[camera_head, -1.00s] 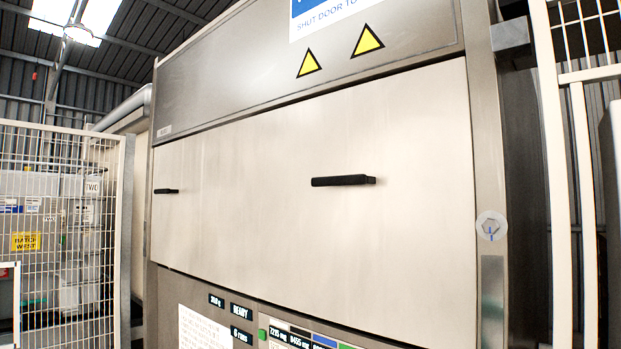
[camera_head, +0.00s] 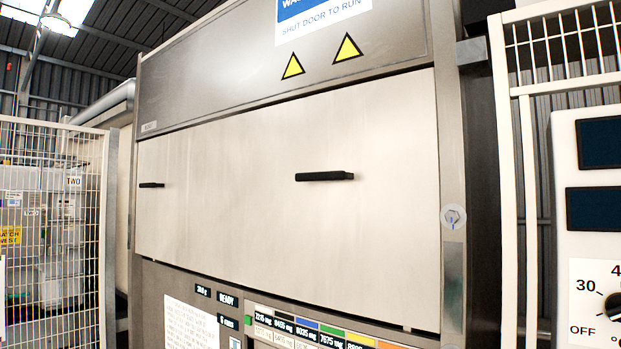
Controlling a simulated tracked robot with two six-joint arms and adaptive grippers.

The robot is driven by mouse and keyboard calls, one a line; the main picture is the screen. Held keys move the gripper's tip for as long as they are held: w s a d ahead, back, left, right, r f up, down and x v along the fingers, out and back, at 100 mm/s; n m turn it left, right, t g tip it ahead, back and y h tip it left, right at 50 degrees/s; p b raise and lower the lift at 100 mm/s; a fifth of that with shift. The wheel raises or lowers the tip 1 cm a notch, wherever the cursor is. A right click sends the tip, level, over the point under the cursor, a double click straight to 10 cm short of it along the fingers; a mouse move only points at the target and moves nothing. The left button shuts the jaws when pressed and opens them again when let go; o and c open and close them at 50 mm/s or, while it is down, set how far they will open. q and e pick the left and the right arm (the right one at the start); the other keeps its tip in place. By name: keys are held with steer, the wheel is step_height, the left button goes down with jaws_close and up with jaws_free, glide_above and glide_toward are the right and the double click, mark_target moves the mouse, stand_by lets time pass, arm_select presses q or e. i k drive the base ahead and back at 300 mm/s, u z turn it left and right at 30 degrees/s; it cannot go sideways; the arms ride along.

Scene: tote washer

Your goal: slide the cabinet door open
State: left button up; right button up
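The cabinet door (camera_head: 250,220) is a wide, plain steel panel across the front of the washer cabinet. It fills the opening between the upper panel and the control panel below, so it looks shut. It has two black bar handles. One handle (camera_head: 324,176) is right of the door's middle, and the other handle (camera_head: 152,185) is near its left edge. Nothing touches either handle. Neither of my grippers shows in the head view.
The upper panel (camera_head: 210,80) carries warning triangles and a sign. A control panel with labels (camera_head: 290,325) lies below the door. A mesh fence (camera_head: 50,220) stands at left. At right are another fence (camera_head: 570,45) and a white box with a dial (camera_head: 590,240).

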mark_target(331, 200)
steer(key=i, duration=1)
